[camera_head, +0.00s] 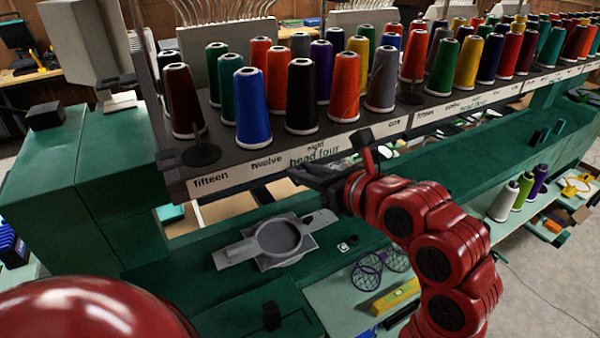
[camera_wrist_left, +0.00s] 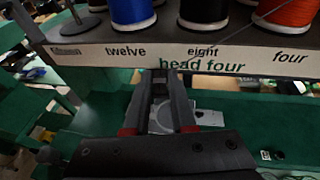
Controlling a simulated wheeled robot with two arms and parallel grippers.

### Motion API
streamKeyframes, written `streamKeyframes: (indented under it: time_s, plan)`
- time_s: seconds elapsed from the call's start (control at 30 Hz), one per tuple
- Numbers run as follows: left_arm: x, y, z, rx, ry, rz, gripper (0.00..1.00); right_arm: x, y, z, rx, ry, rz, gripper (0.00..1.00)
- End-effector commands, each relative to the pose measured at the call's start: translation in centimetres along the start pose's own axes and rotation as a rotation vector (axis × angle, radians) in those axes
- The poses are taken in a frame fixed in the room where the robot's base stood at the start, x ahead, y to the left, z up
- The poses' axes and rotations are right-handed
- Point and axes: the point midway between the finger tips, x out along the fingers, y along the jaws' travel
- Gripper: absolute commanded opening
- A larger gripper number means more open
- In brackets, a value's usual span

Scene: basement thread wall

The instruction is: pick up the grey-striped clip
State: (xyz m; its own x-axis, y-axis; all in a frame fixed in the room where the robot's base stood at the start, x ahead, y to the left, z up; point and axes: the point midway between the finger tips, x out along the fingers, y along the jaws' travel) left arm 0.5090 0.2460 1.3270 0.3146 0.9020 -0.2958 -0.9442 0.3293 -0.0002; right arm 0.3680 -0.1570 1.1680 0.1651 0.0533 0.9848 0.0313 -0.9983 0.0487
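I cannot make out a grey-striped clip for sure in either view. A small white-and-dark piece (camera_head: 343,246) lies on the green bed beside the grey hoop frame (camera_head: 278,238); it is too small to identify, and it also shows in the left wrist view (camera_wrist_left: 266,155). My left gripper (camera_head: 312,176) is in front of the thread rack's "head four" label, above the hoop frame. In the left wrist view, its two dark fingers (camera_wrist_left: 160,88) stand apart with a gap between them. I see nothing clearly held. My right gripper is not in view.
Thread cones such as the blue one (camera_head: 252,106) crowd the rack (camera_head: 235,178) just beyond my left gripper. Purple wire rings (camera_head: 368,272) and a yellow level (camera_head: 396,296) lie on the lower shelf. The green bed (camera_head: 190,290) is clear at front left.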

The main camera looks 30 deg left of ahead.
Motion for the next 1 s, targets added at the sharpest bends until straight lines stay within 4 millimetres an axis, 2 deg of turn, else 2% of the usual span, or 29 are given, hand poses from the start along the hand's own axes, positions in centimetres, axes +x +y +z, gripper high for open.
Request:
streamKeyframes:
  time_s: [0.03, 0.1, 0.67, 0.83, 1.0]
  plan:
    - [0.0, 0.0, 0.0, 0.0, 0.0, 0.0, 0.13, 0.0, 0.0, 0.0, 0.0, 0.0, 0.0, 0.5]
    - [0.0, 0.0, 0.0, 0.0, 0.0, 0.0, 0.0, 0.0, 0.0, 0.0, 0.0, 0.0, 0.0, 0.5]
    - [-0.1, 0.0, 0.3, -0.001, 0.0, 0.0, 0.0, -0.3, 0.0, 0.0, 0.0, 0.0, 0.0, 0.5]
    - [-0.5, 0.0, 1.5, -0.003, 0.0, 0.0, 0.0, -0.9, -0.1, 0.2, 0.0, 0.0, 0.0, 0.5]
    - [-1.0, 0.0, 3.5, -0.004, 0.001, 0.0, 0.0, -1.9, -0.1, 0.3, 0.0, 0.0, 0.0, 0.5]
